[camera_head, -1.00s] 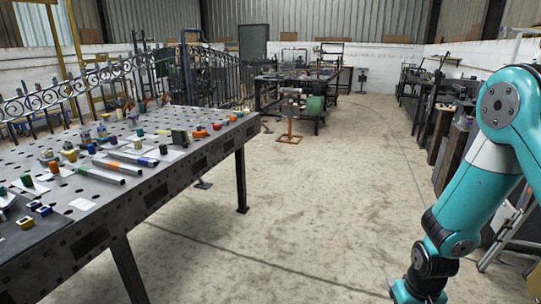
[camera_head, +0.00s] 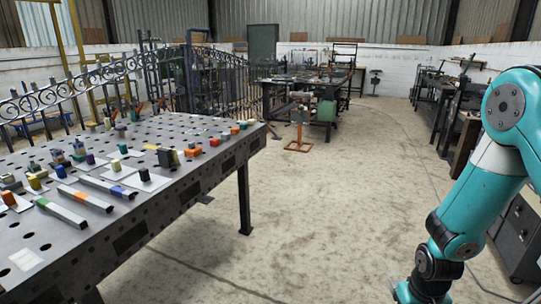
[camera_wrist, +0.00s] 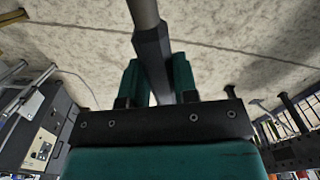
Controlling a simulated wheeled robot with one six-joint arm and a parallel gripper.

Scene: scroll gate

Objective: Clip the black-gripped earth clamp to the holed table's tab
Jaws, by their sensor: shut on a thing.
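The holed table (camera_head: 55,240) stands at the left in the head view, a dark metal top with rows of holes on dark legs. I cannot make out its tab. My gripper (camera_wrist: 156,65) shows in the wrist view with its teal fingers shut on a dark grip with a grey rod end, which looks like the black-gripped earth clamp (camera_wrist: 152,44). Most of the clamp is hidden or out of frame, and its jaw does not show. The floor lies behind it. In the head view my arm hangs at the right, apart from the table, and the gripper is below the frame.
Square tubes (camera_head: 72,213) and several small coloured blocks lie on the table. A scrolled iron gate (camera_head: 95,85) stands behind it. An orange stand (camera_head: 298,130) and a dark workbench (camera_head: 315,90) are farther back. Grey cabinets (camera_head: 515,240) stand at the right. The middle floor is clear.

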